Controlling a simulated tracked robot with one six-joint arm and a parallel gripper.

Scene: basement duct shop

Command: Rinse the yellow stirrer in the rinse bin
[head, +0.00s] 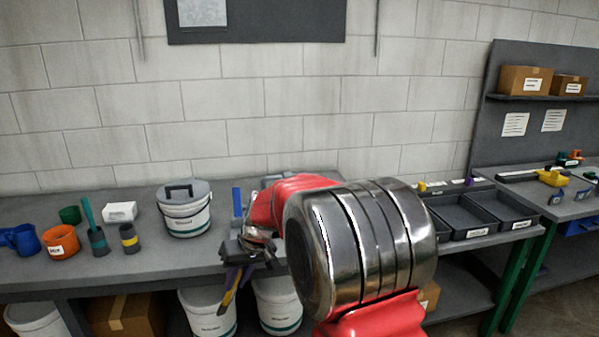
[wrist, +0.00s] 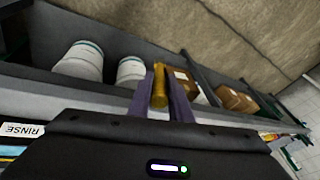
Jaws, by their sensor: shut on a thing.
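My gripper (head: 237,277) is shut on the yellow stirrer (head: 229,298), which hangs down in front of the bench's front edge in the head view. In the wrist view the purple fingers (wrist: 159,100) close on both sides of the yellow stirrer (wrist: 159,87). A white label reading RINSE (wrist: 21,130) shows at the left edge of the wrist view; the thing that bears it is mostly cut off and hidden by my gripper's body. My arm covers the middle of the bench in the head view, so I cannot make out the rinse bin there.
On the bench (head: 30,270) stand a blue jug (head: 22,240), an orange container (head: 61,243), dark pots and a lidded white bucket (head: 185,212). Dark trays (head: 465,217) lie at the right. White buckets (head: 207,312) and a cardboard box (head: 128,315) sit below the bench top.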

